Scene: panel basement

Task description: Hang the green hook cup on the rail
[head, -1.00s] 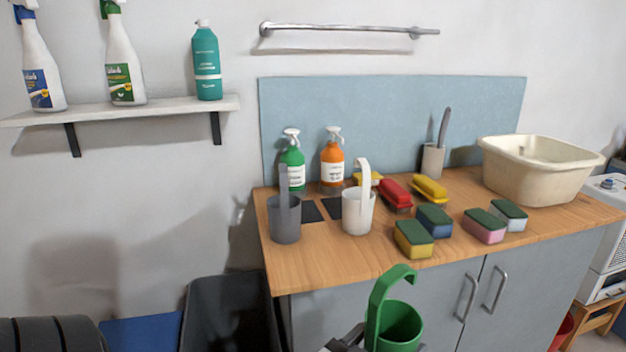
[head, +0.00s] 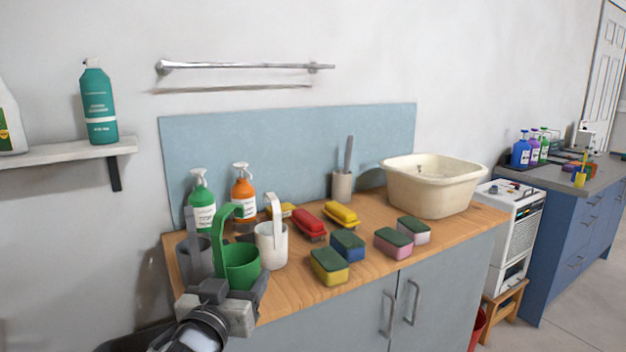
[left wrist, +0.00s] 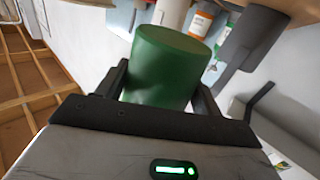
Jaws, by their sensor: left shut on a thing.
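The green hook cup (head: 241,268) is held upright by my left gripper (head: 238,290), in front of the left end of the wooden counter. Its tall hook curves up on the left side of the cup. In the left wrist view the green cup (left wrist: 165,68) sits between the two fingers (left wrist: 160,92), which are shut on it. The metal rail (head: 245,66) is fixed to the wall above the blue panel, higher than the cup and empty. My right gripper is not in view.
A grey hook cup (head: 194,257) and a white hook cup (head: 271,246) stand on the counter (head: 290,293) close to the green one. Soap bottles, sponges (head: 329,266), brushes and a cream basin (head: 432,187) fill the rest. A shelf (head: 65,152) juts out at left.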

